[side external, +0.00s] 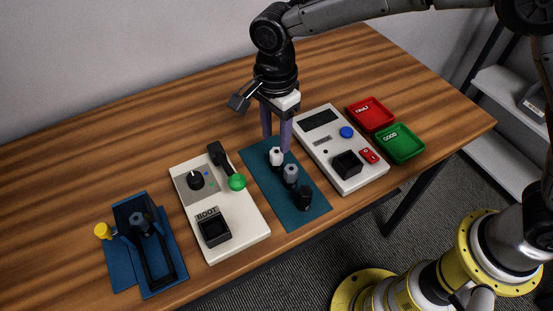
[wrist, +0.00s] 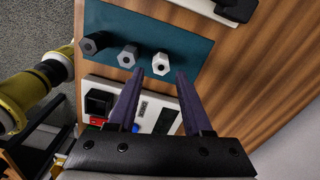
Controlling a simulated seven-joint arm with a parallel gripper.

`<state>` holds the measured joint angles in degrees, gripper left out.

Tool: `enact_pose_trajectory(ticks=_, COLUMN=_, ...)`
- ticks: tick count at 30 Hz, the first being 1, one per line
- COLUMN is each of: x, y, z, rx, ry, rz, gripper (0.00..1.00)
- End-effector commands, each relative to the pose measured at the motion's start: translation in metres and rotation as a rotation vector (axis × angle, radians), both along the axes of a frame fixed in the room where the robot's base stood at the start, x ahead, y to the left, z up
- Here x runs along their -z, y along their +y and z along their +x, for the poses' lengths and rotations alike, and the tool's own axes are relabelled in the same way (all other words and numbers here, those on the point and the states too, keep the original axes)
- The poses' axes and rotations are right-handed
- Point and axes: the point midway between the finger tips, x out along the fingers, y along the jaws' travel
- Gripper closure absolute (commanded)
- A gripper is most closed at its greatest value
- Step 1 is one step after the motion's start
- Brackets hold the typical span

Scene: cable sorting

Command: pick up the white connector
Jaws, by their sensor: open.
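The white connector (side external: 276,156) stands upright on the teal mat (side external: 260,176), at the far end of a row with a grey connector (side external: 290,175) and a black connector (side external: 304,197). In the wrist view the white connector (wrist: 161,63) is just ahead of and between my fingertips. My gripper (side external: 276,142) is open and empty, fingers pointing down over the far end of the mat. In the wrist view my gripper (wrist: 160,76) has purple fingers spread apart. I cannot tell whether a finger touches the connector.
A white test box (side external: 354,181) stands close right of the mat, with red (side external: 370,102) and green (side external: 418,145) trays beyond. A white BOOT box (side external: 247,236) with a green knob (side external: 237,182) stands left. A blue stand (side external: 165,286) is further left. Bare wood lies behind.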

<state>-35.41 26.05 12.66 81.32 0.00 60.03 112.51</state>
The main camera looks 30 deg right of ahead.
Motion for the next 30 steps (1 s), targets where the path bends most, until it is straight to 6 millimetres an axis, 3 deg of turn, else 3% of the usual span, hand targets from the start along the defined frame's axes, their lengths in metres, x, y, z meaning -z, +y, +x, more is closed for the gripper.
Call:
enact_pose_trajectory(ticks=3, x=0.018, y=-0.001, z=0.0, rx=0.0, ry=0.002, rz=-0.001, gripper=0.5)
enact_pose_trajectory(ticks=11, x=0.036, y=-0.002, z=0.001, rx=0.001, ry=0.001, rz=-0.001, gripper=0.5)
enact_pose_trajectory(ticks=21, x=0.078, y=-0.004, z=0.003, rx=0.0, ry=0.001, rz=0.0, gripper=0.5)
enact_pose_trajectory(ticks=29, x=0.081, y=-0.004, z=0.003, rx=0.0, ry=-0.001, rz=0.0, gripper=0.5)
enact_pose_trajectory(ticks=30, x=0.081, y=-0.004, z=0.003, rx=0.0, ry=-0.001, rz=0.0, gripper=0.54)
